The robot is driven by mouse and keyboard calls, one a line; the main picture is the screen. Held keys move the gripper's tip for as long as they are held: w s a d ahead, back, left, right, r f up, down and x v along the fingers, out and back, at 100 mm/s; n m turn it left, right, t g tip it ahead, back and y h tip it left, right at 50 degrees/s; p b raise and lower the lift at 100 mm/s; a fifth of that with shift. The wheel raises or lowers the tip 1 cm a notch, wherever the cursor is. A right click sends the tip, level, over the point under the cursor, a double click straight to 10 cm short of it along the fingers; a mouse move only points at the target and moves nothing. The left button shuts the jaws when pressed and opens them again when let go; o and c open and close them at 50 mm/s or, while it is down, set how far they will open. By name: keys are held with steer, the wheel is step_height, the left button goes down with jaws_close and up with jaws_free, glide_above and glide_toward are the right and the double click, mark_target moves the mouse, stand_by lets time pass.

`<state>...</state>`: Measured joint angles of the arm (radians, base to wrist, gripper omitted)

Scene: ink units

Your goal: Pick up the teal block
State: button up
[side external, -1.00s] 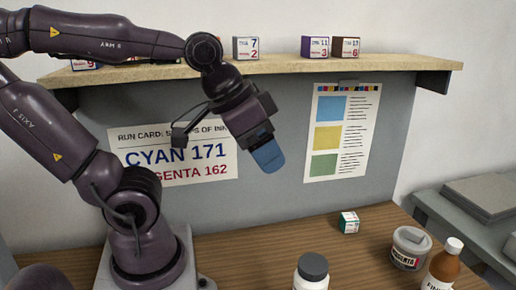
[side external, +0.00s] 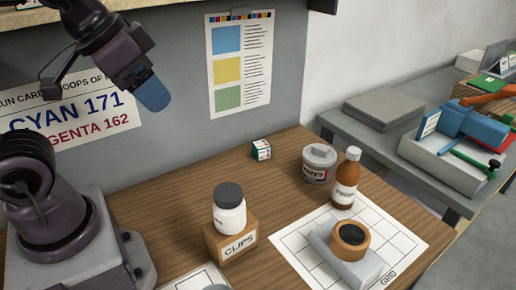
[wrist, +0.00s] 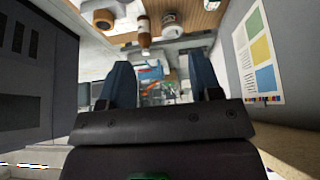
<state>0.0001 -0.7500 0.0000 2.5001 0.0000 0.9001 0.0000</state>
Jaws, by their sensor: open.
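A small teal block (side external: 261,150) with a white label face sits on the wooden desk in the side external view, near its back edge by the grey panel. My gripper (side external: 153,96) is up and to the left of it, well above the desk in front of the panel, with blue fingers pointing down and right. In the wrist view my gripper (wrist: 162,80) shows two fingers spread apart with nothing held between them.
A grey tub (side external: 319,165) and a brown bottle (side external: 345,180) stand right of the block. A white jar (side external: 229,212) sits on the clips box (side external: 232,240) in front. A tape roll (side external: 350,238) rests on a grey pad over the grid sheet (side external: 405,236). Desk left of the block is clear.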

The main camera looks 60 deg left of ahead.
stand_by(0.4)
steer(key=o, duration=0.4)
